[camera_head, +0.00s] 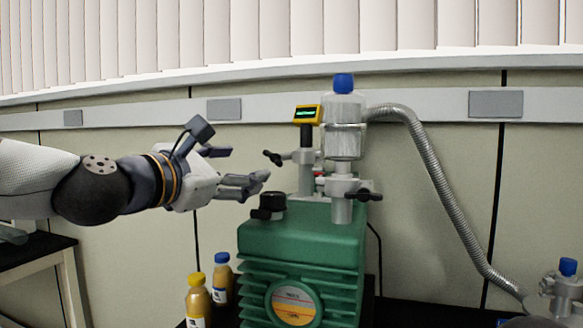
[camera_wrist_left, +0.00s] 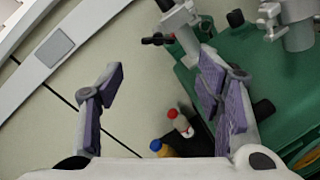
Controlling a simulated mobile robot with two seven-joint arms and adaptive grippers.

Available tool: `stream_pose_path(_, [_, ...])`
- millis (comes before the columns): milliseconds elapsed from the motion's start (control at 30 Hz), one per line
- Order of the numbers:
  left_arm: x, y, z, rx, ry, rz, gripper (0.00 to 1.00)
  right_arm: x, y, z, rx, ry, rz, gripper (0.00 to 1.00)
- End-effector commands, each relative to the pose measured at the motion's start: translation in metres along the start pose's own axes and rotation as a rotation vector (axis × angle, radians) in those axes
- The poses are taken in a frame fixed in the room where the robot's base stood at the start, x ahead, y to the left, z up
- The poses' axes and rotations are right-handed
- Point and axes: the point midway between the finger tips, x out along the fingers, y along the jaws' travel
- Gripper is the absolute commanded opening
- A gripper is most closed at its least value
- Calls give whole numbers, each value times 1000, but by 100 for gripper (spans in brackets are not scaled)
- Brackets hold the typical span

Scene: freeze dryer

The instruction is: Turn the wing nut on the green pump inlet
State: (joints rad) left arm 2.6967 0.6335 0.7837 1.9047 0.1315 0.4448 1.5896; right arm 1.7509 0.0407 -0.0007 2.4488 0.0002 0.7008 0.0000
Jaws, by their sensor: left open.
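The green pump (camera_head: 300,237) stands on a dark surface, with metal inlet fittings on top. A black wing nut (camera_head: 272,157) sticks out left from the rear fitting; it also shows in the left wrist view (camera_wrist_left: 157,39). A second black wing nut (camera_head: 363,196) is on the clamp (camera_head: 342,187) of the front inlet pipe. My left gripper (camera_head: 243,168) comes in from the left, open and empty. Its fingertips are left of the rear wing nut and apart from it in the picture. In the left wrist view, that wing nut lies beyond the fingers, between them. My right gripper is not in view.
A black cap (camera_head: 272,201) sits on the pump's top left. A ribbed hose (camera_head: 436,165) runs down right. Yellow-capped (camera_head: 197,300) and blue-capped bottles (camera_head: 222,280) stand left of the pump.

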Motion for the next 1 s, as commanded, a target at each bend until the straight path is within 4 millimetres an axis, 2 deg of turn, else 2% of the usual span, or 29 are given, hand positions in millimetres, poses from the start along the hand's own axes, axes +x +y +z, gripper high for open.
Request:
stream_pose_path(67, [1, 2, 3, -2, -5, 4, 60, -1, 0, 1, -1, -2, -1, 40])
stream_pose_path(167, [14, 2, 2, -2, -3, 3, 60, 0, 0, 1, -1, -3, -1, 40])
stream_pose_path(400, [76, 0, 2, 1, -2, 2, 60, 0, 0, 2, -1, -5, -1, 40])
stream_pose_path(500, [98, -1, 2, 2, -2, 0, 60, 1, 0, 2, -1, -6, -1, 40])
stream_pose_path(600, [111, 1, 3, 1, -3, 3, 60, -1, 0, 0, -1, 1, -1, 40])
stream_pose_path(733, [119, 2, 4, 1, -4, 3, 60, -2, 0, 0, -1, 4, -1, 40])
stream_pose_path(967, [120, 1, 3, 0, -3, 2, 60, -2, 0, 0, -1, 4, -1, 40])
stream_pose_path(1000, [120, 1, 2, 0, -3, 2, 55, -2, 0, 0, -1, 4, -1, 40])
